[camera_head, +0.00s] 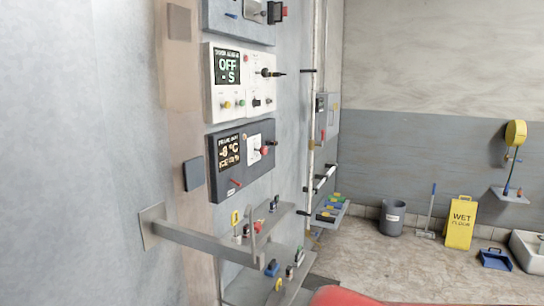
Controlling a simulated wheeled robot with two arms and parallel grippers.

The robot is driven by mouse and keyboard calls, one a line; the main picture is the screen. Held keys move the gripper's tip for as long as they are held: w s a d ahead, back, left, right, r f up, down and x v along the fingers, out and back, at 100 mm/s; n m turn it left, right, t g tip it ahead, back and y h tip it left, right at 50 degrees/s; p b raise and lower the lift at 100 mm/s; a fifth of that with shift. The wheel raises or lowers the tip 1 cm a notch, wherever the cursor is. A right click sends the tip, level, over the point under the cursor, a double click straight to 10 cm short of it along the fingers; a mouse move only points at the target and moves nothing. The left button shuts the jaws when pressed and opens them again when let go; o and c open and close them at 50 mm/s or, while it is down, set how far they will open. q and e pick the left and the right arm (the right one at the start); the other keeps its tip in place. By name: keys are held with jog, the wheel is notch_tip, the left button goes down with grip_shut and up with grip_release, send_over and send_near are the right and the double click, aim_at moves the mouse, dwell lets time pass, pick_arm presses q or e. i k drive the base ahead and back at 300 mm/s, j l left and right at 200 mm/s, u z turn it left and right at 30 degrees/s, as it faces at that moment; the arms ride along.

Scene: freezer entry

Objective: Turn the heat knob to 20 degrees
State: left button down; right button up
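A dark grey control box (240,158) is mounted on the wall left of centre. Its display (229,151) reads about "-8 °C" under a small heading that I cannot read surely. A red knob (265,151) sticks out on its right side, seen almost edge-on, so its pointer direction cannot be told. A small red lever (235,183) is lower on the box. I cannot tell for certain which control is the heat knob. Neither of my grippers is in view.
Above is a white panel (240,84) reading "OFF -S". Below, a metal bracket (195,236) and shelves with small locks or tags (262,228) stick out. A bin (392,217), a yellow wet-floor sign (460,222) and a blue dustpan (495,259) stand by the far wall.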

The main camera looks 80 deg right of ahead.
aim_at(263, 151)
jog(key=z, duration=2.45)
jog(key=i+l, duration=0.1)
jog(key=u, duration=0.05)
